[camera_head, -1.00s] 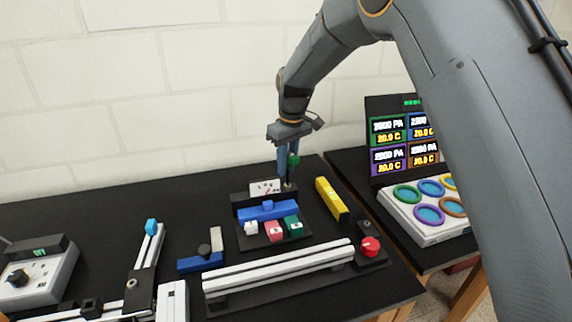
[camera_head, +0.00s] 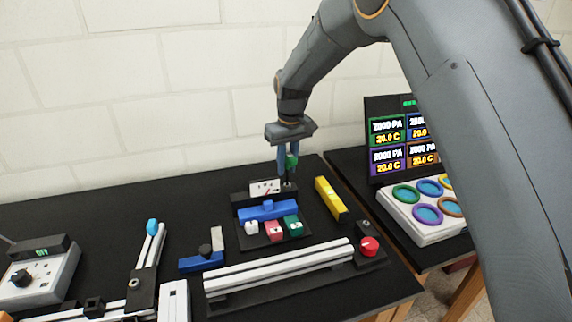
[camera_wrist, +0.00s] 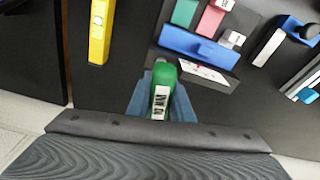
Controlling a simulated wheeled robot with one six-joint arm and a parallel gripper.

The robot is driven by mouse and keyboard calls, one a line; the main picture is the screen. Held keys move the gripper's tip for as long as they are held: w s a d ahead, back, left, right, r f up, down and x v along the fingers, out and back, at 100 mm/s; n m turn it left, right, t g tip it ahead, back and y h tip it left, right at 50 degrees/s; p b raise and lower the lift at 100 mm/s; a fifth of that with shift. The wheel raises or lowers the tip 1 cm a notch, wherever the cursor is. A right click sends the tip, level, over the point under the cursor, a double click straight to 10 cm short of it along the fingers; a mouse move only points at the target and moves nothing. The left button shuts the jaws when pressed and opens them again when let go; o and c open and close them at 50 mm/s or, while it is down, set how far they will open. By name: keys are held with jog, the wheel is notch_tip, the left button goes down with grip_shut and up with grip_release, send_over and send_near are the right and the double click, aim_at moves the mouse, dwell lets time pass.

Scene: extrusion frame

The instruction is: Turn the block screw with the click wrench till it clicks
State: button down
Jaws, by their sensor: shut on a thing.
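My gripper (camera_head: 289,162) points down over the back right corner of the black rack (camera_head: 240,206). Its blue fingers are shut on a green-handled tool (camera_wrist: 161,95), seemingly the click wrench, which carries a white printed label. The green handle also shows between the fingers in the head view (camera_head: 292,161). A dark shaft runs down from it to the rack; whether its tip sits in the rack is unclear. A black block (camera_head: 140,291) with a round light screw head (camera_head: 134,283) sits on the extrusion frame (camera_head: 156,247) at lower left, well away from my gripper.
The rack holds a blue bar (camera_head: 267,210) and white, red and green pieces. A yellow bar (camera_head: 331,199) lies to its right. A blue piece (camera_head: 201,262) lies left of the rack.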

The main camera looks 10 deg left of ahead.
jog(key=shift+s+f+m, duration=0.1)
jog(key=shift+f+m, duration=0.05)
jog(key=shift+m, duration=0.15)
jog(key=shift+m, duration=0.7)
jog(key=shift+p, duration=0.35)
jog(key=shift+m, duration=0.7)
jog(key=shift+n, duration=1)
jog(key=shift+r+p, duration=0.5)
jog(key=shift+r, duration=1.1)
